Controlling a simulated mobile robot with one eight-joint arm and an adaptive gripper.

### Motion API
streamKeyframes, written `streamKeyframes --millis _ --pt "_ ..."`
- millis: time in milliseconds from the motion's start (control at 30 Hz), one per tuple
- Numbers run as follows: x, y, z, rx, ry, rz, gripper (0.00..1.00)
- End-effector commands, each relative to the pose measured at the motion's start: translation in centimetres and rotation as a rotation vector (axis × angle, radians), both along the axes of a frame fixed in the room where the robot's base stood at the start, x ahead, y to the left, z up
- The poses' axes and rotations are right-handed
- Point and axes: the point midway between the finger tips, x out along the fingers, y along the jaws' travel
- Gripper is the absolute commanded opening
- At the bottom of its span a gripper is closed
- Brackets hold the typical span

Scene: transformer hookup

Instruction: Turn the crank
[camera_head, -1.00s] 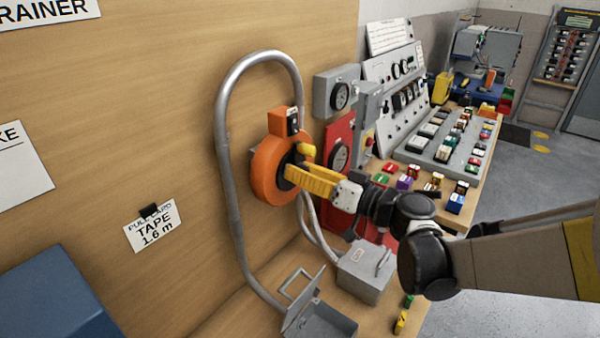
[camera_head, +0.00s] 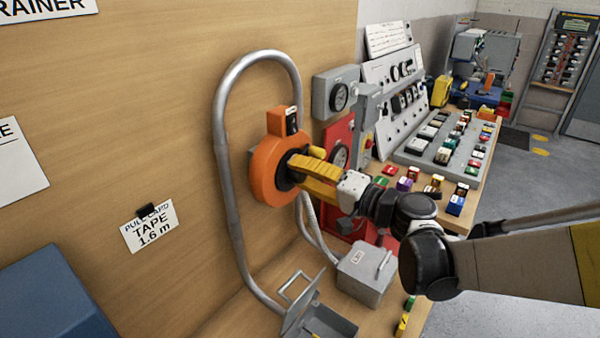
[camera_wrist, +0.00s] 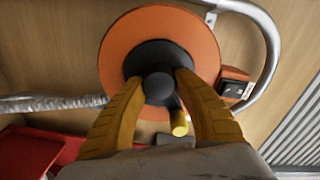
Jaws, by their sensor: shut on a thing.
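The orange round reel (camera_head: 266,187) is mounted on the wooden panel. At its centre is the crank, with a black hub (camera_wrist: 158,87) and a yellow knob (camera_head: 318,152). The knob also shows in the wrist view (camera_wrist: 179,124), between the fingers and below the hub. My gripper (camera_head: 292,168) reaches the reel from the right. Its yellow fingers are shut on the crank's hub, one on each side in the wrist view (camera_wrist: 160,83). The fingers hide part of the hub in the head view.
A grey pipe (camera_head: 222,165) loops around the reel. Below stand an open grey box (camera_head: 325,322) and a closed grey box (camera_head: 363,275). A bench with several coloured blocks lies beyond.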

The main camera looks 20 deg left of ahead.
Motion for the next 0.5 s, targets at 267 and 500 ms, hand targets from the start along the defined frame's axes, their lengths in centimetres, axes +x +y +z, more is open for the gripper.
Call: streamKeyframes --millis 267,500 --pt "0.06 0.03 0.07 0.031 0.070 0.000 0.00" --pt "0.06 0.03 0.08 0.036 0.082 0.000 0.00"
